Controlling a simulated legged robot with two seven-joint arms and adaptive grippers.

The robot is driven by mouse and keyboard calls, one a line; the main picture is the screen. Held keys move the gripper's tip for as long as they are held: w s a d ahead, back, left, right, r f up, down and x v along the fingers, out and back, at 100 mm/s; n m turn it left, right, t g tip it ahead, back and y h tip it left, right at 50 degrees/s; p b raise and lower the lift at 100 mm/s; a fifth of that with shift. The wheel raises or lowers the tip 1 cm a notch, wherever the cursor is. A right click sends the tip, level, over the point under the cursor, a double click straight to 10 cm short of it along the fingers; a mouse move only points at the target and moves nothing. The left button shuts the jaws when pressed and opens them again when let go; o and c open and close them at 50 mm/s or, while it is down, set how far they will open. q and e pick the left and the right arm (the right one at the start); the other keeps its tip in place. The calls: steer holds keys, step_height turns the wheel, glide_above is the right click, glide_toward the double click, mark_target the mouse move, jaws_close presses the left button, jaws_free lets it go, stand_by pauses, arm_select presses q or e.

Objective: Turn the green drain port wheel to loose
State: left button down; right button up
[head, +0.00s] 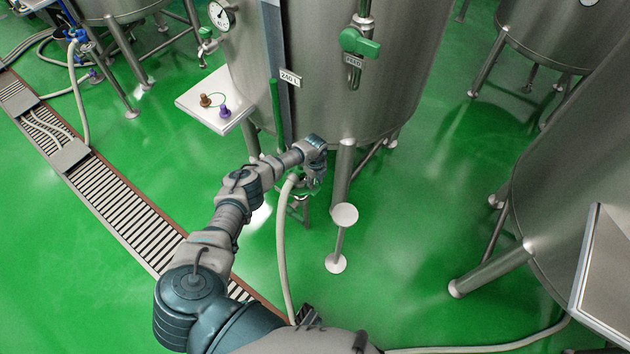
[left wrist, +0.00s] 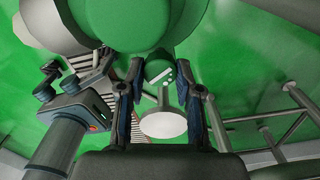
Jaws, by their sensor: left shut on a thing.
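The green drain port wheel (left wrist: 130,22) shows large and close at the top of the left wrist view, cut off by the frame edge. My left gripper (left wrist: 160,72) has its two fingers on either side of a green part there, and is shut on the wheel. In the head view my left gripper (head: 313,178) is low under the front of the steel tank (head: 340,85), beside a pale hose. The wrist and hose hide most of the wheel there, so its turn position cannot be read.
A tank leg (head: 343,172) stands just right of my left gripper. A pale hose (head: 283,245) runs down beside my forearm. A floor drain grate (head: 125,220) lies left, and another tank (head: 575,175) stands right.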

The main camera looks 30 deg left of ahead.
mark_target(315, 181)
arm_select(q)
steer(key=shift+w+a+r, duration=0.1)
steer(key=shift+w+r, duration=0.1)
steer(key=shift+w, duration=0.05)
steer(key=c, duration=0.9)
jaws_free()
steer(key=shift+o, duration=0.6)
steer(key=shift+s+f, duration=0.1)
steer(key=shift+f, duration=0.05)
step_height(315, 181, up, 12)
steer(key=shift+f, duration=0.15)
